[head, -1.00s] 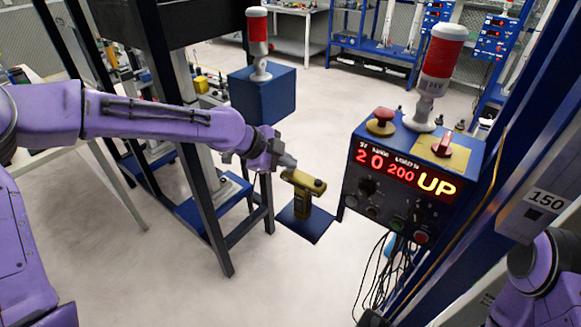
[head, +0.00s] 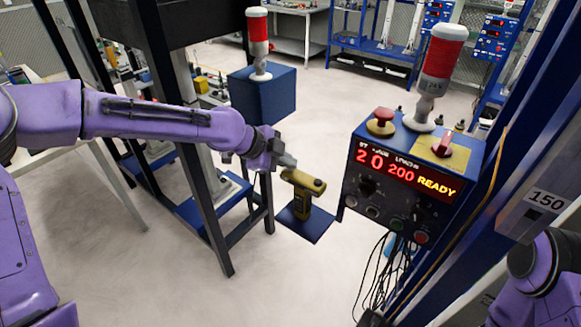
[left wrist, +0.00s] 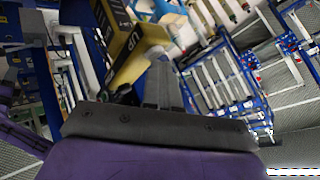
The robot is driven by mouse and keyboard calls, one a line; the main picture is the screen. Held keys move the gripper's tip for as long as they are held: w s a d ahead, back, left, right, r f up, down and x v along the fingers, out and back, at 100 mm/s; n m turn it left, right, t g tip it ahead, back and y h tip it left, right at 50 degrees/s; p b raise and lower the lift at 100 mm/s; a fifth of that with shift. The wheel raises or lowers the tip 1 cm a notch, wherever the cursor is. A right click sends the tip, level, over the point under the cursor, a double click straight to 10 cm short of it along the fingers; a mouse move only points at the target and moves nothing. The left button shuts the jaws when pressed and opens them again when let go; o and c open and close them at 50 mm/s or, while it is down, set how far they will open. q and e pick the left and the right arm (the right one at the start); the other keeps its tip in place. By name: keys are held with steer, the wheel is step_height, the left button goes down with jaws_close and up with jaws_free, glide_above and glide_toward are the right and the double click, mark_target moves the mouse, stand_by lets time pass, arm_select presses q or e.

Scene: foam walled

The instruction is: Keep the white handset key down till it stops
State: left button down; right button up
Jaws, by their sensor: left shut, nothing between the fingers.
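The handset (head: 302,191) is a yellow-olive unit standing upright on a small blue plate (head: 312,228). In the left wrist view the handset (left wrist: 138,62) is yellow and black, with a dark label reading "UP". My left gripper (head: 290,162) is shut and empty, with its tips close to the top of the handset. In the left wrist view the shut fingers (left wrist: 158,62) reach to the handset's side. I cannot tell whether they touch it. I cannot make out the white key. My right gripper is out of view; only part of that arm shows at lower right.
A blue control box (head: 350,205) right of the handset shows "20", "200" and "READY". It carries a red mushroom button (head: 383,115) and a red-and-white beacon (head: 442,60). A dark frame (head: 205,150) stands behind my left forearm. Cables hang below the box.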

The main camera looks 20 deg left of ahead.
mark_target(287, 172)
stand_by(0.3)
arm_select(q)
steer(key=shift+r+p, duration=0.9)
steer(key=shift+r, duration=0.05)
step_height(287, 172, up, 5)
steer(key=p, duration=0.4)
